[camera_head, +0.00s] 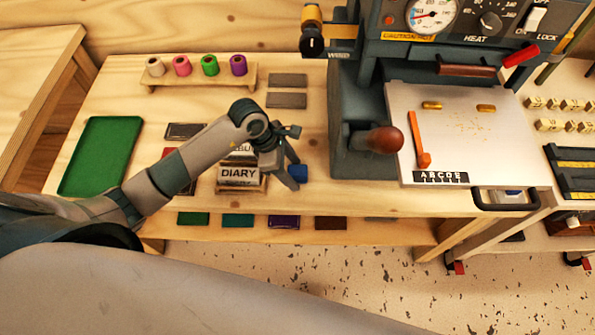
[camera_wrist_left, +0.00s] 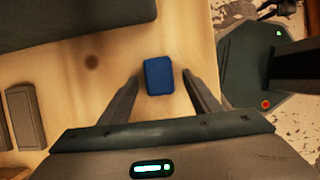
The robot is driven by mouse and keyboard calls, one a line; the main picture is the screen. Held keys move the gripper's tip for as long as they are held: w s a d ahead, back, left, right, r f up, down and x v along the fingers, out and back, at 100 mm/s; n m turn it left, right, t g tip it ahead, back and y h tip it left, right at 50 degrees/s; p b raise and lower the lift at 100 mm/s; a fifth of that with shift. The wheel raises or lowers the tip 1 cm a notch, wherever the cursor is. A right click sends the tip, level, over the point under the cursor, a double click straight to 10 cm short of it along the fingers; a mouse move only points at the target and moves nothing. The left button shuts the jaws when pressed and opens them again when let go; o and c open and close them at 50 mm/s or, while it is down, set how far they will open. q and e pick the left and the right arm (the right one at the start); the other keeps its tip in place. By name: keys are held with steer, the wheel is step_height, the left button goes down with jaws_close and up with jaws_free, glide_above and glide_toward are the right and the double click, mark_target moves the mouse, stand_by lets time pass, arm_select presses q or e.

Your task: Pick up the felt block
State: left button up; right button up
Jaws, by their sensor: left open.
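The felt block is taken to be the small blue block (camera_head: 299,172), which lies on the wooden table just right of the diary. It also shows in the left wrist view (camera_wrist_left: 159,76), between and slightly beyond the two fingers. My left gripper (camera_head: 290,178) is over the table by the block, and its fingers partly hide the block in the head view. In the left wrist view, my left gripper (camera_wrist_left: 160,92) is open, with a gap on each side of the block. My right gripper is not in view.
A diary block (camera_head: 239,174) sits left of the gripper. A large grey press (camera_head: 350,120) with a red-brown knob (camera_head: 384,140) stands close on the right. A green tray (camera_head: 98,160) lies at left, and a rack of foil rolls (camera_head: 200,80) stands at the back.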

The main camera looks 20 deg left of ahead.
mark_target(298, 169)
arm_select(q)
steer(key=shift+c, duration=0.3)
steer(key=c, duration=1.1)
steer(key=shift+r, duration=0.15)
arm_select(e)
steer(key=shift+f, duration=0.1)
